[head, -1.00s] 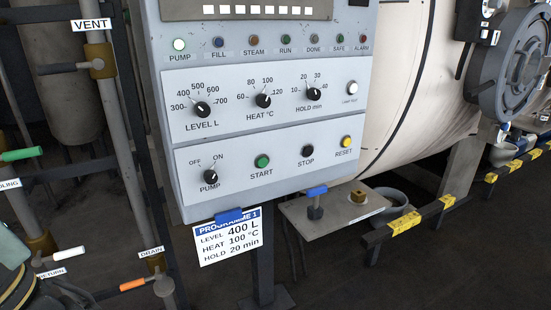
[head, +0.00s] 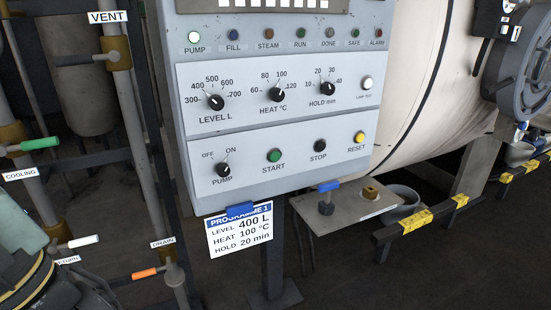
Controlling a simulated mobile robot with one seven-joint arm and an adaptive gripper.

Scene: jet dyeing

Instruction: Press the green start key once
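The green start key (head: 274,155) is a small round button on the lower row of the grey control panel (head: 200,192), above the label START. The black stop key (head: 320,146) and the yellow reset key (head: 359,137) are to its right. The black pump knob (head: 223,170) is to its left, its pointer seemingly toward ON. The pump lamp (head: 194,37) glows pale; the start key does not look lit. Nothing covers the start key.
Level (head: 216,102), heat (head: 277,94) and hold (head: 327,88) knobs sit above. A programme card (head: 240,230) hangs below the panel. Pipes with a green handle (head: 40,144) and an orange handle (head: 145,273) stand left. A small shelf (head: 345,215) juts out right.

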